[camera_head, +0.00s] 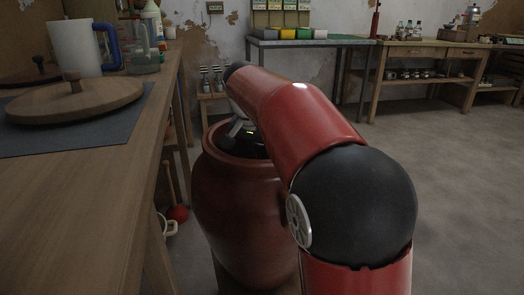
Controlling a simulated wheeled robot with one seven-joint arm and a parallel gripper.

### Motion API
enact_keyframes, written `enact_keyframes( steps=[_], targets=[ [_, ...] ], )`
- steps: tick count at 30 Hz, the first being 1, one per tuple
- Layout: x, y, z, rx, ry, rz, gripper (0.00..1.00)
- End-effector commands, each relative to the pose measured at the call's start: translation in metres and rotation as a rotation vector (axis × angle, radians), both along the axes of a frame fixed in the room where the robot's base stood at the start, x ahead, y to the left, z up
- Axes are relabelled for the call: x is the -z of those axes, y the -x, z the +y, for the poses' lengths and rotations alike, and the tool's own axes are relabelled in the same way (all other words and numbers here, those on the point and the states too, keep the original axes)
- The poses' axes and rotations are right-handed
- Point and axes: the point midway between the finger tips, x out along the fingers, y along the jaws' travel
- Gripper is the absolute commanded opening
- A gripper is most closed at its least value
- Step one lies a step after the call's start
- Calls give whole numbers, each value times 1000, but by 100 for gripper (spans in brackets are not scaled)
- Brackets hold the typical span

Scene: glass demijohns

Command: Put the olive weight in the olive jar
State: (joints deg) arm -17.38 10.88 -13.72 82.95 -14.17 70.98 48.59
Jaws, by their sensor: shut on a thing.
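The olive jar (235,210) is a large reddish-brown glazed pot with a wide round mouth, standing upright just right of the bench. My red arm reaches over it from the right. My gripper (250,140) is at the jar's mouth, with its lower part inside the rim. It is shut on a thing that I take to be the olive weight. The fingertips and the held thing are hidden by the jar wall and my arm, so I cannot tell how deep it is.
A round wooden lid with a knob (77,98) lies on a blue-grey mat (45,138) on the wooden bench (75,215) at left. A white jug (75,47) and a dark knobbed lid (30,76) stand behind. The floor (455,180) at right is clear.

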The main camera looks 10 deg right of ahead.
Motion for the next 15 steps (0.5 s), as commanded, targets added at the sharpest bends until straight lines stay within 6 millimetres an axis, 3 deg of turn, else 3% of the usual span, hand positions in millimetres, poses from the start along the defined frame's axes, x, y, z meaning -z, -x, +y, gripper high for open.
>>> enact_keyframes(
  steps=[15],
  targets=[
    [9,0,0,0,0,-4,0]
  ],
)
